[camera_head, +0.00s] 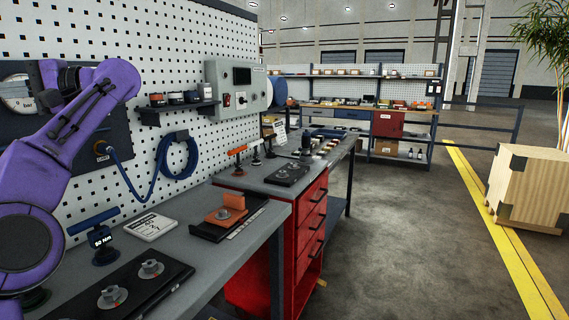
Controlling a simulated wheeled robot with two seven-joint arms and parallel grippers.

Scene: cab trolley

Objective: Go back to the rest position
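My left arm (62,140), purple with dark fittings, comes in from the left edge. It is bent, with its upper part raised in front of the pegboard and above the workbench. I make out no fingertips on it, so my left gripper is not in view. My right arm and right gripper are not in view. No held object shows.
The grey workbench (190,262) holds a black plate with metal knobs (117,294), a blue torque tool (100,238), a white card (151,226) and an orange block (225,215). A red drawer cabinet (311,225) stands beyond. The floor right of it is clear up to a wooden crate (528,190).

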